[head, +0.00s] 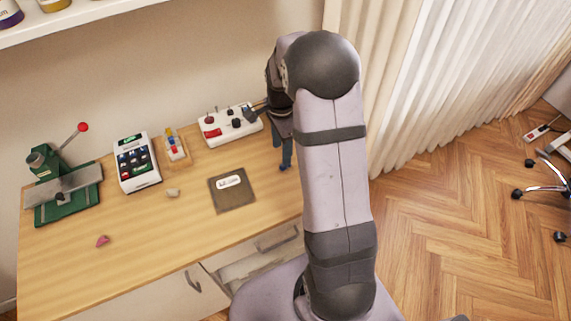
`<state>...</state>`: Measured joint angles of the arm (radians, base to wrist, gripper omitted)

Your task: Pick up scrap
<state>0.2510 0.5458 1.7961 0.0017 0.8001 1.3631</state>
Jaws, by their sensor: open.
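Two small pieces lie on the wooden desk and either could be scrap. A pink piece (103,241) lies at the front left, and a beige piece (173,193) lies near the middle. My gripper (282,153) is at the desk's right end, beside the curtain, with bluish fingers pointing down. It is open and well to the right of both pieces. My arm partly hides the wrist, and I see nothing held.
A green press with a red-knobbed lever (62,190), a white keypad device (136,163), a small rack (175,148) and a white control panel (229,126) stand along the back. A dark labelled plate (232,190) lies right of centre. The front left is mostly clear.

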